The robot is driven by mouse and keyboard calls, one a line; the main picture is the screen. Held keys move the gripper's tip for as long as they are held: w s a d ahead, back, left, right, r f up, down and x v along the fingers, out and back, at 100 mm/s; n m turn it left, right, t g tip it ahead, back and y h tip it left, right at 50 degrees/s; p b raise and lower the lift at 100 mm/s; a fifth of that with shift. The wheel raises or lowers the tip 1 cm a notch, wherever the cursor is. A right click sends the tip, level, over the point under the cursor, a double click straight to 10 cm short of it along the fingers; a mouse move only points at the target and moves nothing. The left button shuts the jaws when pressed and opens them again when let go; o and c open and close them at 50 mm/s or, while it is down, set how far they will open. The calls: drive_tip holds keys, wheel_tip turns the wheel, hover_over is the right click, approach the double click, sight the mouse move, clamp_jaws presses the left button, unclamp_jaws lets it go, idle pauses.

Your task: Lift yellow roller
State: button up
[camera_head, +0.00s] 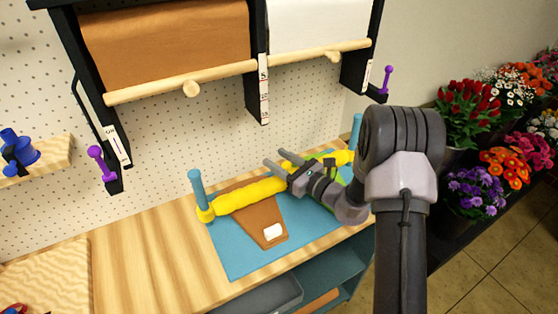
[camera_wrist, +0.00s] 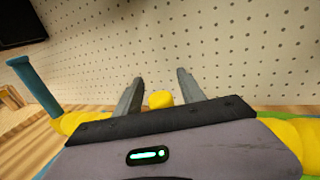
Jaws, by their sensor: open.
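The yellow roller (camera_head: 250,195) lies across the blue mat (camera_head: 230,262) on the wooden bench. In the head view its right part is partly hidden behind my gripper (camera_head: 283,160). My gripper is open, with its two fingers reaching past the roller toward the pegboard. In the wrist view, a piece of the yellow roller (camera_wrist: 161,99) shows between the fingers of my gripper (camera_wrist: 158,92). More yellow shows on both sides of the gripper body. I cannot tell whether the fingers touch the roller. A blue upright handle (camera_head: 197,186) stands at the roller's left end.
Above hang a brown paper roll (camera_head: 165,40) and a white roll (camera_head: 318,25) on a black rack. Flower buckets (camera_head: 470,115) stand at the right.

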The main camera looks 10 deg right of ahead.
clamp_jaws()
idle(1.3)
